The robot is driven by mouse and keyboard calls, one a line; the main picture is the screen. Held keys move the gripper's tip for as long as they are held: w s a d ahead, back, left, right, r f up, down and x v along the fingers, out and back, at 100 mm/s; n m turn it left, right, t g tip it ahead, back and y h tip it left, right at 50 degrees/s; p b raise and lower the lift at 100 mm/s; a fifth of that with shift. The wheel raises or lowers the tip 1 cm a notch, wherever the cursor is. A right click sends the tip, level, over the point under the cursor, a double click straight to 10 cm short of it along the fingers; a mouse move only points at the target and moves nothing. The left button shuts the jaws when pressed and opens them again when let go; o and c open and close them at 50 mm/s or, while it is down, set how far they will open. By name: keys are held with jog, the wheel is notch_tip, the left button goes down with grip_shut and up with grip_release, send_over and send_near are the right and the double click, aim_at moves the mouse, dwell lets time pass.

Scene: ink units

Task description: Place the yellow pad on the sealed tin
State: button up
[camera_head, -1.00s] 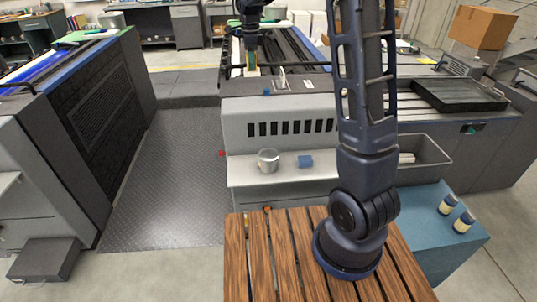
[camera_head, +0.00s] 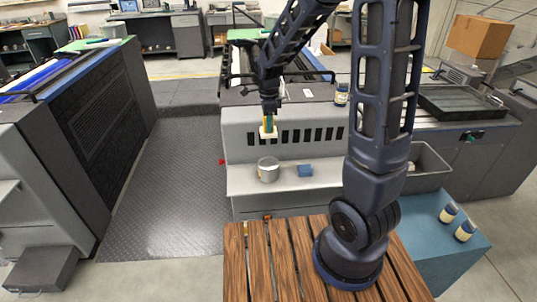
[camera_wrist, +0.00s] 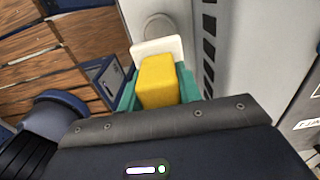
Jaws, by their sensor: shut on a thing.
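My gripper (camera_head: 268,123) hangs over the light shelf, with its fingers pointing down. It is shut on the yellow pad (camera_wrist: 157,82), a block with a white slab (camera_wrist: 157,47) at its far end. The green fingers are on both sides of the block in the wrist view. In the head view the white slab (camera_head: 268,134) shows at the bottom of the grip, apart from and above the tin. The sealed tin (camera_head: 268,169) is a silver cylinder standing upright on the shelf. In the wrist view its round grey top (camera_wrist: 157,26) shows partly behind the slab.
The slotted grey machine front (camera_head: 240,140) rises behind. A grey bin (camera_head: 430,160) is at the right. Jars stand on the teal table (camera_head: 425,235); another jar (camera_head: 341,94) stands on the machine.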

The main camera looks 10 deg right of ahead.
notch_tip(320, 180, down, 14)
jog(key=shift+f, duration=0.1)
dwell(0.5)
jog(key=o, duration=1)
